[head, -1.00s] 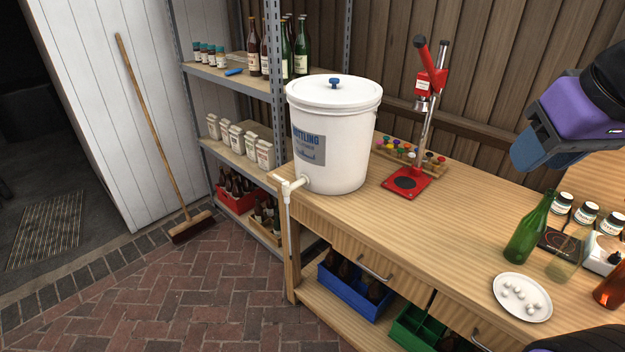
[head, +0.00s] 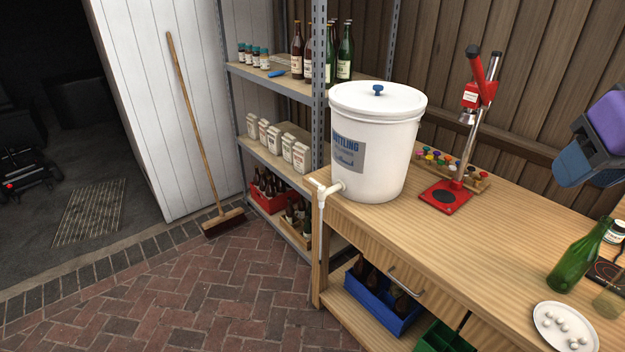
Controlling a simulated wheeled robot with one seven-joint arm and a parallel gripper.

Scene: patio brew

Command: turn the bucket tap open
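The white bottling bucket (head: 378,150) stands upright on the left end of the wooden bench (head: 440,235), its lid on with a blue knob. Its white tap (head: 326,188) sticks out low on the bucket's left side, over the bench edge, with a thin tube hanging down from it. The tap's handle is too small to tell its position. My gripper (head: 572,165) is at the right edge, in the air above the bench, well apart from the bucket and tap. Its fingertips are not clear enough to tell whether it is open.
A red bottle capper (head: 446,195) and a rack of coloured caps (head: 478,180) stand right of the bucket. A green bottle (head: 578,258) and a white plate (head: 540,318) are nearer my gripper. A metal shelf (head: 319,100) stands behind the tap.

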